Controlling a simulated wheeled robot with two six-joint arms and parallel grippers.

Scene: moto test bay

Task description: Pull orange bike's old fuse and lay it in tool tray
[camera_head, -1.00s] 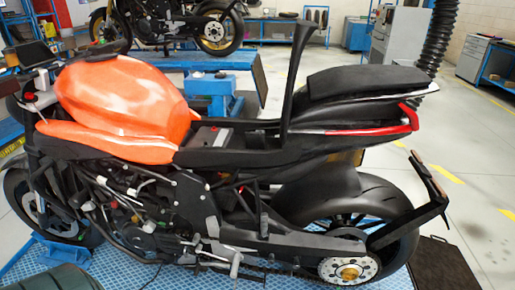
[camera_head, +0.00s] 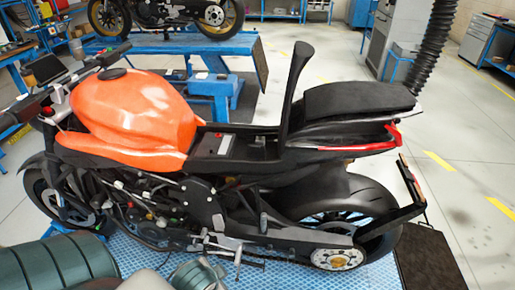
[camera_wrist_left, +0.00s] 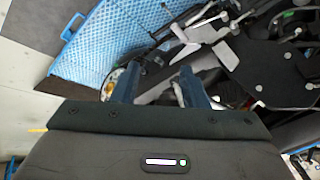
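The orange bike (camera_head: 135,110) stands side-on across the head view, its tail to the right. The seat pad is raised upright. The open bay (camera_head: 235,145) beneath shows a light block and a small red part (camera_head: 220,135); I cannot tell whether that is the old fuse. In the left wrist view, my left gripper (camera_wrist_left: 160,78) has its two fingers apart with nothing between them. Dark bike parts (camera_wrist_left: 280,75) lie beyond the fingers. My right gripper is in neither view. I cannot make out the tool tray.
The bike stands on a blue patterned platform (camera_head: 160,262), which also shows in the left wrist view (camera_wrist_left: 105,45). A blue bench (camera_head: 180,45) with another motorcycle is behind. A black hose (camera_head: 433,55) hangs at right. Grey floor (camera_head: 465,215) is open at right.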

